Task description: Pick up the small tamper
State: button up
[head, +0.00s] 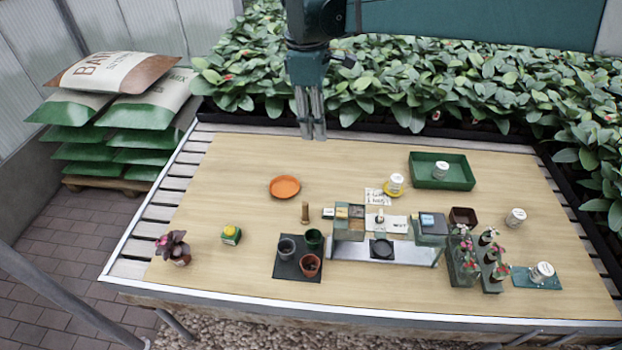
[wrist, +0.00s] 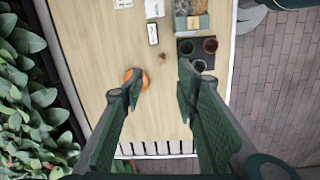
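The small tamper (head: 305,212) appears to be the short brown wooden piece standing upright on the table, right of and nearer than the orange saucer. It also shows as a small brown shape in the wrist view (wrist: 162,58), between and beyond the fingertips. My gripper (head: 313,137) hangs over the table's back edge, behind and well apart from the tamper. In the wrist view the two fingers (wrist: 160,84) are spread apart with nothing between them, so it is open and empty.
The orange saucer (head: 285,187) lies beside the tamper. A dark mat (head: 287,268) with several pots is in front. A tool station (head: 365,247) stands to the right, and a green tray (head: 415,172) is farther back. The table's back left is clear.

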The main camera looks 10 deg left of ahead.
jog(key=w+a+f+n, duration=0.1)
jog(key=a, duration=0.3)
send_over(307, 214)
jog(key=w, duration=0.1)
jog(key=shift+g, duration=0.3)
jog(key=f, duration=2)
jog(key=a+f, duration=0.1)
jog(key=f, duration=1)
jog(key=shift+w, duration=0.1)
jog(key=shift+d+f+b, duration=0.2)
jog(key=shift+f+b, duration=0.1)
jog(key=shift+f, duration=0.9)
jog(key=shift+f, duration=0.1)
jog(key=shift+d+f+b, duration=0.15)
jog(key=shift+f+b, duration=0.2)
jog(key=shift+f, duration=0.9)
jog(key=shift+d+f+b, duration=0.15)
jog(key=shift+f+b, duration=0.2)
jog(key=shift+f, duration=0.9)
jog(key=shift+c, duration=0.7)
